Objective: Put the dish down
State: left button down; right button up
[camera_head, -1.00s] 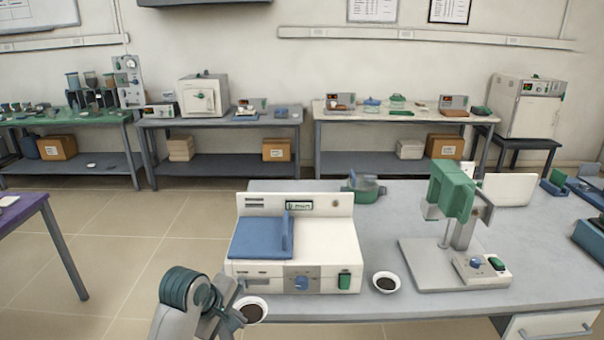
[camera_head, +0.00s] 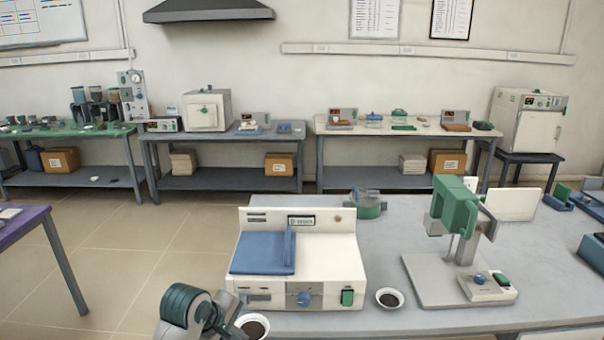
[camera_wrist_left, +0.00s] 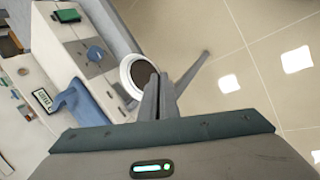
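A white dish with dark contents (camera_head: 253,327) is at the front left corner of the near bench. My left gripper (camera_head: 232,328) is beside it, at its left edge. In the left wrist view, the dish (camera_wrist_left: 125,72) is at the tips of my nearly closed fingers (camera_wrist_left: 161,82), with its rim apparently pinched between them. Whether the dish touches the bench cannot be told. A second white dish with dark contents (camera_head: 390,299) stands on the bench, right of the white instrument with the blue top (camera_head: 333,262). My right gripper is not in view.
A grey stand with a green head (camera_head: 425,284) is right of the second dish. A green-lidded container (camera_head: 368,206) stands behind the instrument. Bare bench (camera_head: 385,240) shows between them. Floor is open left of the bench, up to a purple table (camera_head: 38,222).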

pick_arm(q)
jog(key=shift+r, duration=0.15)
jog(key=s+a+r+m+g+h, duration=0.1)
jog(key=s+a+r+m+g, duration=0.1)
jog(key=s+r+m, duration=0.2)
jog(key=s+a+r+m+g+h, duration=0.2)
jog(key=s+r+m, duration=0.3)
jog(key=s, duration=0.8)
jog(key=a+m+g, duration=0.1)
jog(key=m, duration=0.2)
jog(key=shift+w, duration=0.1)
